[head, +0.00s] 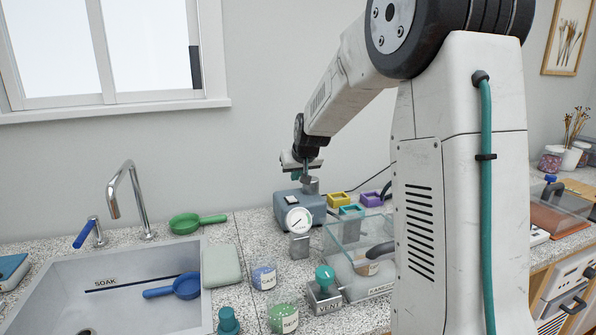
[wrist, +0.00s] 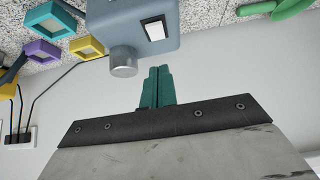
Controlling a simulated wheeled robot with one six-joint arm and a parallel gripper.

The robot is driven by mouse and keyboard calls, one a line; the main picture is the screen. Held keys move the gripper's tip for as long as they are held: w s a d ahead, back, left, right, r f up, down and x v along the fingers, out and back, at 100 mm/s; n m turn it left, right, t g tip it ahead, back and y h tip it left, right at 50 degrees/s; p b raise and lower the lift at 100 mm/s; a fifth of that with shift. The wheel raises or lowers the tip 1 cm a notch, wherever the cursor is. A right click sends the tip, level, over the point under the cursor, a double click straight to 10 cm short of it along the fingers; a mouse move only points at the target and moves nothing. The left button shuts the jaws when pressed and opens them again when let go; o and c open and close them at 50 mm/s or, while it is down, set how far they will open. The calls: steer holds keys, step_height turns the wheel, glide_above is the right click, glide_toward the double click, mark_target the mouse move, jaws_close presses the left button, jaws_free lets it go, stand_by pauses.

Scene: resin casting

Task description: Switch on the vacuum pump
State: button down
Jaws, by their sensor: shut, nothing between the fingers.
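The vacuum pump (head: 290,208) is a blue-grey box at the back of the counter, beside the wall. A white rocker switch (head: 291,200) sits on it; the switch also shows close up in the wrist view (wrist: 155,28), in a dark frame. I cannot tell which way it is set. A metal cylinder (wrist: 123,61) projects from the pump (wrist: 193,14). My gripper (head: 305,180) is above the pump, near the cylinder. In the wrist view its teal fingers (wrist: 158,70) are together and empty, apart from the switch.
A round gauge (head: 299,220) stands in front of the pump. A clear chamber (head: 345,235) and a teal-knobbed valve block (head: 325,292) are to its right and front. Yellow, teal and purple moulds (head: 372,199) lie beside it. A sink (head: 120,305) is at left.

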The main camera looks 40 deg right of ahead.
mark_target(293, 200)
steer(key=x, duration=0.4)
step_height(293, 200, down, 3)
steer(key=shift+s+f, duration=0.1)
steer(key=shift+f, duration=0.6)
steer(key=shift+s+a+f, duration=0.1)
steer(key=shift+f, duration=0.25)
steer(key=shift+r, duration=0.1)
steer(key=shift+r, duration=0.75)
